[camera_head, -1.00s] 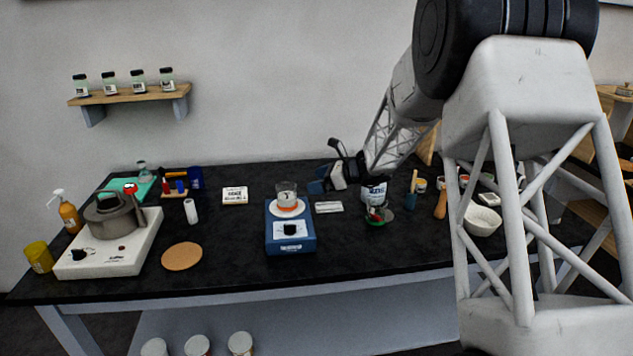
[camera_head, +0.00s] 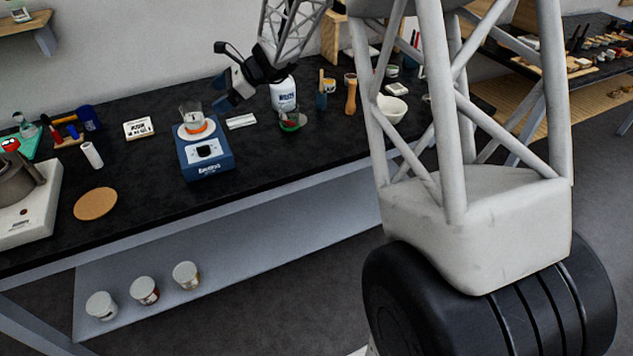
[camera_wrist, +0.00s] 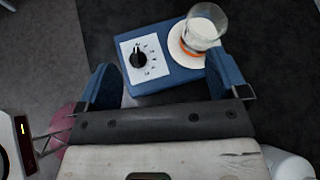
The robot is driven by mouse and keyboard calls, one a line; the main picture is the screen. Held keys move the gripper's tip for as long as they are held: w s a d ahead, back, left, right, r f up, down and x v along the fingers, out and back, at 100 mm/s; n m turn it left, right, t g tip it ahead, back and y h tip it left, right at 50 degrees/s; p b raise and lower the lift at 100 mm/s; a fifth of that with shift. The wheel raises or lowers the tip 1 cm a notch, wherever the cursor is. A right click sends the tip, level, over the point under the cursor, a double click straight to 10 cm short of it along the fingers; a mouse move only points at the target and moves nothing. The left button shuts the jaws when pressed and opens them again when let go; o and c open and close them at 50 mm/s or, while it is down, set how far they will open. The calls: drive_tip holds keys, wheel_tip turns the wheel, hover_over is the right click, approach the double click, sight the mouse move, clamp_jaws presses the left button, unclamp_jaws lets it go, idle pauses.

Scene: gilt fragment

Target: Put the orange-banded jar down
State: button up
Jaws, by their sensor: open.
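The orange-banded jar (camera_head: 191,116), a clear glass with an orange band near its base, stands upright on the round white plate of a blue device (camera_head: 206,160) with a black knob. In the wrist view the jar (camera_wrist: 204,27) is at the upper right on the device (camera_wrist: 165,75), beyond the fingertips and nearer the right finger. My gripper (camera_head: 222,94) is just right of the jar and slightly above it in the head view. Its two blue fingers are spread in the wrist view (camera_wrist: 163,80), with nothing held between them.
A white bottle (camera_head: 283,94) and a small red-green vessel (camera_head: 290,121) stand right of the device. A flat white piece (camera_head: 240,121) lies close by. A cork disc (camera_head: 95,204), white roll (camera_head: 92,155) and sign (camera_head: 138,128) are to the left. Bare black tabletop lies in front.

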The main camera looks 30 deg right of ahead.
drive_tip(key=s+r+n+g+h, duration=0.1)
drive_tip(key=s+r+n, duration=0.2)
drive_tip(key=s, duration=0.4)
drive_tip(key=s+r+n+g+h, duration=0.1)
drive_tip(key=s+r+n+h, duration=0.15)
drive_tip(key=s, duration=0.35)
drive_tip(key=s+d+n+h, duration=0.3)
drive_tip(key=s+n, duration=0.4)
drive_tip(key=s, duration=1)
drive_tip(key=s+d+n+h, duration=0.3)
drive_tip(key=s+n+h, duration=0.2)
drive_tip(key=s, duration=1.2)
drive_tip(key=shift+s+r+n+t, duration=0.3)
drive_tip(key=shift+n+t, duration=0.1)
drive_tip(key=shift+n, duration=0.45)
